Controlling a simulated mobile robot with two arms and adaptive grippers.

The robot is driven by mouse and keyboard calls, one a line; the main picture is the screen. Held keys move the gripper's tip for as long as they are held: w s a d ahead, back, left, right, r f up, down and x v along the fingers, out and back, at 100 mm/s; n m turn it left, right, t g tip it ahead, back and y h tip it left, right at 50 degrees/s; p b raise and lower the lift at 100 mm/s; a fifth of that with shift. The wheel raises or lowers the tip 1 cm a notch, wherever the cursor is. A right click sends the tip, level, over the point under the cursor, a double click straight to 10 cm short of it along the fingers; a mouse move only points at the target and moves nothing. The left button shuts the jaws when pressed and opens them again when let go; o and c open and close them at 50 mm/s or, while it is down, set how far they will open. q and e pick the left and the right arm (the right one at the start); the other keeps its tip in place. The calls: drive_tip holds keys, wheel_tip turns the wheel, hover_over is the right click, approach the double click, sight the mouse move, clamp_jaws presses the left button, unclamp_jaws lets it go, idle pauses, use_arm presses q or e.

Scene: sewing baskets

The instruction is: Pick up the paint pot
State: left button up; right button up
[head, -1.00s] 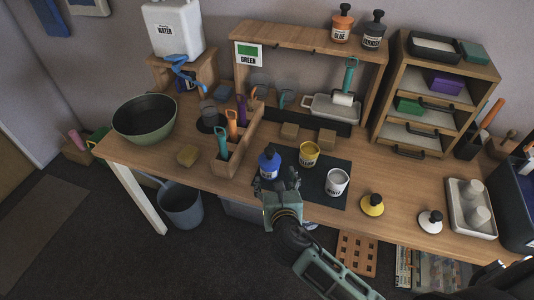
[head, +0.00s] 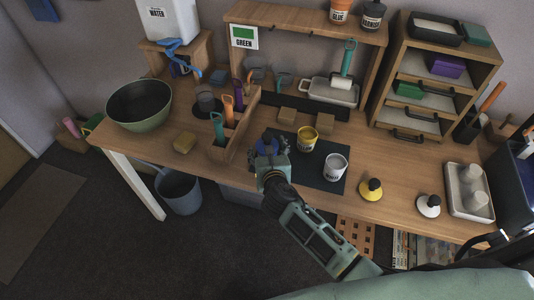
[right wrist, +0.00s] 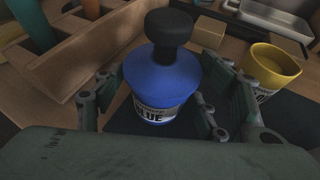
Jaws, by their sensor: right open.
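A blue paint pot with a black knob (right wrist: 160,78) stands upright in the right wrist view, its label partly hidden. In the head view the blue pot (head: 266,149) is mostly hidden behind my right gripper (head: 272,160). That gripper is open, with one finger on each side of the pot in the right wrist view (right wrist: 160,100); I cannot tell whether they touch it. A yellow paint pot (head: 306,139) and a white paint pot (head: 334,168) stand on the dark mat (head: 312,177). My left gripper is not in view.
A wooden tool caddy (head: 234,148) stands left of the blue pot. Wooden blocks (head: 287,115) lie behind the mat. Yellow (head: 371,190) and white (head: 428,206) knobbed items stand to the right, before a tray (head: 469,191). A green sign (head: 243,37) hangs behind.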

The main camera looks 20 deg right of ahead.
clamp_jaws()
idle(0.6)
